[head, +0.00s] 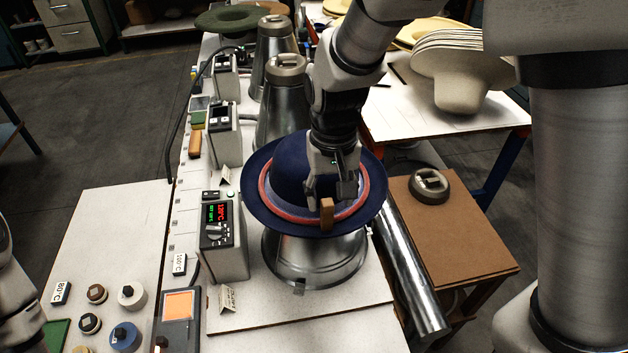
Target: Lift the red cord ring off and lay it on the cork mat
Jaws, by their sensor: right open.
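The red cord ring (264,200) lies around the crown of a navy blue felt hat (262,163), on its brim. A small wooden tab (326,213) stands at the ring's front. The hat sits on a metal cone-shaped press (315,260). My right gripper (331,190) is open, pointing down over the front of the hat, just behind the tab. Its fingers hide part of the crown and ring; I cannot tell if they touch. The brown, cork-coloured mat (455,240) covers the side table at right. Only a piece of my left arm shows at the left edge.
A round grey cap (430,186) sits at the back of the brown mat; its front is clear. A shiny metal tube (410,270) runs between press and mat. A lit controller box (222,235) stands left of the hat. More metal cones (283,105) stand behind.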

